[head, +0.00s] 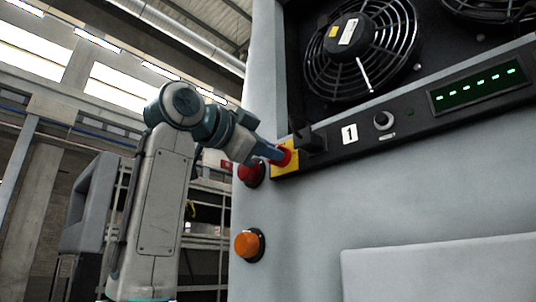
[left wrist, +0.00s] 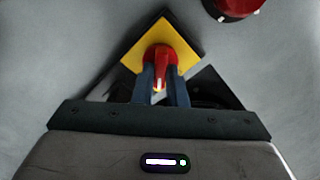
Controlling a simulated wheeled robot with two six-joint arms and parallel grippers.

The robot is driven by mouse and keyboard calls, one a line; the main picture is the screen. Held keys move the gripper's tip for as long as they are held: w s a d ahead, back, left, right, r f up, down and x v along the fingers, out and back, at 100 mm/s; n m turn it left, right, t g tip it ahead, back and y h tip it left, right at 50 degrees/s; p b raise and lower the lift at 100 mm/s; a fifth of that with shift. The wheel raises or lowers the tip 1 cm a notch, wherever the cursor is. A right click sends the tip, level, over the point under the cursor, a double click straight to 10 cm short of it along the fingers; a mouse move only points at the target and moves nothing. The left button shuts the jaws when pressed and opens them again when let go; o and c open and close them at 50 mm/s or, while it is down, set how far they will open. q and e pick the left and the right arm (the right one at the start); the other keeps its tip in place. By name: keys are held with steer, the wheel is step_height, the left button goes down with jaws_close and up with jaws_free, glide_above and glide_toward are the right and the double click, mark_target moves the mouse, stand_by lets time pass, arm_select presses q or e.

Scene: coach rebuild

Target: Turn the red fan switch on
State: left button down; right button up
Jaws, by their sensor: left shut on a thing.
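The red fan switch (head: 287,152) is a rotary handle on a yellow plate (head: 289,168) at the left end of the black panel strip. In the left wrist view the red handle (left wrist: 159,54) stands in the middle of the yellow plate (left wrist: 186,54), which appears as a diamond. My left gripper (head: 277,155) is at the switch, and its two blue fingers are shut on the red handle from both sides. The fingers hide part of the handle. My right gripper is in neither view.
A red round button (head: 248,174) sits just below left of the switch, with an orange lamp (head: 249,245) lower down. A black knob (head: 383,120), a "1" label (head: 349,134) and a green-lit display (head: 478,88) lie to the right, below the caged fan (head: 362,48).

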arm_select(q)
steer(key=shift+f+m+b, duration=0.15)
steer(key=shift+m+b, duration=0.4)
steer(key=shift+m, duration=3.65)
steer(key=c, duration=1.5)
jaws_free()
steer(key=shift+o, duration=0.2)
steer(key=shift+s, duration=0.1)
